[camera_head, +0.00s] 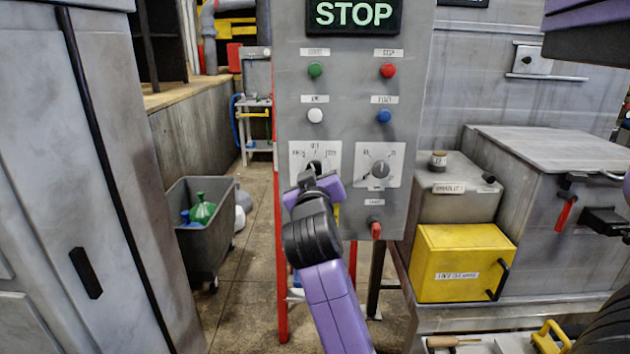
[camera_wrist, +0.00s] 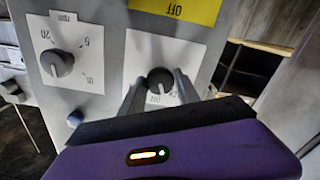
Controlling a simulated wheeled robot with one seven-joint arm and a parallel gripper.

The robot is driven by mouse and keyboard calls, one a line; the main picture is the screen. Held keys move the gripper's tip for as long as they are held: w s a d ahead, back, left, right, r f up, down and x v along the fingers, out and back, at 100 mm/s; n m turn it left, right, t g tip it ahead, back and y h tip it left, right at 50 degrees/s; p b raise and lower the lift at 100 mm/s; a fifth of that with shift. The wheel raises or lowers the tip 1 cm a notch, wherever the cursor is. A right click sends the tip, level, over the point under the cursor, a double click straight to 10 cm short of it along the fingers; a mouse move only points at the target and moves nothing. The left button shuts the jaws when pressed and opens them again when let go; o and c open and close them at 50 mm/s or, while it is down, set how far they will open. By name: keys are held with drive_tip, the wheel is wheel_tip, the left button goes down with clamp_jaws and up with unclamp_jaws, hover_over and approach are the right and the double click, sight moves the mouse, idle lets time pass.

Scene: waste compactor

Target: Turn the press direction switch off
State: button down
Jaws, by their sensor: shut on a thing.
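The press direction switch (camera_head: 315,165) is a dark rotary knob on a white plate, low on the left of the grey control panel (camera_head: 349,105). Its plate has a label at the top and labels at either side. In the wrist view, which is upside down, the black knob (camera_wrist: 160,79) sits between my two fingers. My gripper (camera_head: 316,174) is shut on this knob, with a finger on each side. My gripper hides the lower part of the plate in the head view.
Green, red, white and blue buttons sit above. A yellow box (camera_head: 462,263) stands at the right, and a grey bin (camera_head: 206,225) on the floor at left.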

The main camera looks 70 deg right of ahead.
drive_tip(key=shift+m+b, duration=1.45)
drive_tip(key=shift+m, duration=0.85)
drive_tip(key=c, duration=0.9)
unclamp_jaws()
drive_tip(key=shift+a, duration=0.1)
drive_tip(key=b+v, duration=0.1)
drive_tip(key=v, duration=0.6)
drive_tip(key=shift+a+b, duration=0.3)
drive_tip(key=shift+b, duration=0.05)
drive_tip(key=shift+s, duration=0.1)
